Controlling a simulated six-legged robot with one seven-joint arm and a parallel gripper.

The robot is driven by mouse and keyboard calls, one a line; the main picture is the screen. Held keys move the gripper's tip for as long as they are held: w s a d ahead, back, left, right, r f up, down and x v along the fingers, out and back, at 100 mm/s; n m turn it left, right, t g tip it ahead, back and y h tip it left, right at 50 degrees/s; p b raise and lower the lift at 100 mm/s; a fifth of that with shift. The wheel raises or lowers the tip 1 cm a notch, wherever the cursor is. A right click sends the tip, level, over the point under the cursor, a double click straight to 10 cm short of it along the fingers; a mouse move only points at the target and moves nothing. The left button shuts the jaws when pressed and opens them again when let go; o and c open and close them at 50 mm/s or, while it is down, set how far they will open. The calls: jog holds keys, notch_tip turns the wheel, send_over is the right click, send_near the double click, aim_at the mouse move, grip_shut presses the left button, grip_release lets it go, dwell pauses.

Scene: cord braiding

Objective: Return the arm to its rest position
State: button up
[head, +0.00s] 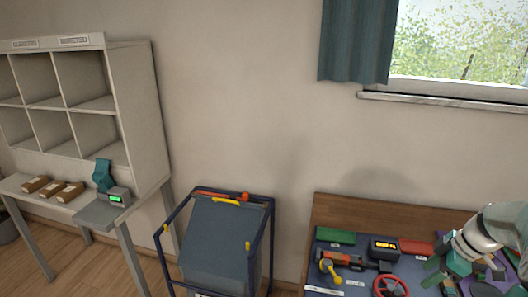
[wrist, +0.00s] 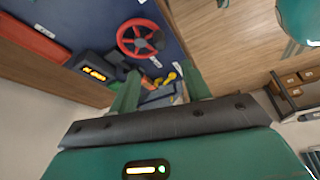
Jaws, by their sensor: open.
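My arm reaches into the lower right of the head view, over the right side of the workbench (head: 345,212). My gripper (head: 445,268) has green fingers and hangs near the red wheel. In the wrist view the two green fingers of my gripper (wrist: 160,82) stand apart with a gap between them. I see nothing held in it. Behind the fingers in that view lie the red wheel (wrist: 122,40) and a dark box with an orange display (wrist: 94,74). Part of the bench is hidden behind my arm.
On the bench are the red wheel (head: 378,287), a display box (head: 384,248), a green block (head: 336,236) and a red block (head: 416,247). A blue-framed cart (head: 225,245) stands left of it. A shelf unit (head: 135,110) and side table (head: 90,212) are further left.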

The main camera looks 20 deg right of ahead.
jog(key=w+a+r+m+g+h, duration=0.1)
jog(key=w+a+r+m+h, duration=0.15)
jog(key=a, duration=0.65)
jog(key=w+a+r+m+h, duration=0.1)
jog(key=w+a+r, duration=0.25)
jog(key=a, duration=0.65)
jog(key=s+a+r+m+t, duration=0.1)
jog(key=s+a+r+m, duration=0.1)
jog(key=a, duration=0.7)
jog(key=s+a+r+m+t, duration=0.2)
jog(key=s+a, duration=0.3)
jog(key=a, duration=0.5)
jog(key=shift+s+r+m, duration=0.25)
jog(key=shift+s+m, duration=0.05)
jog(key=shift+m, duration=0.05)
jog(key=shift+d+y, duration=0.15)
jog(key=shift+y, duration=0.1)
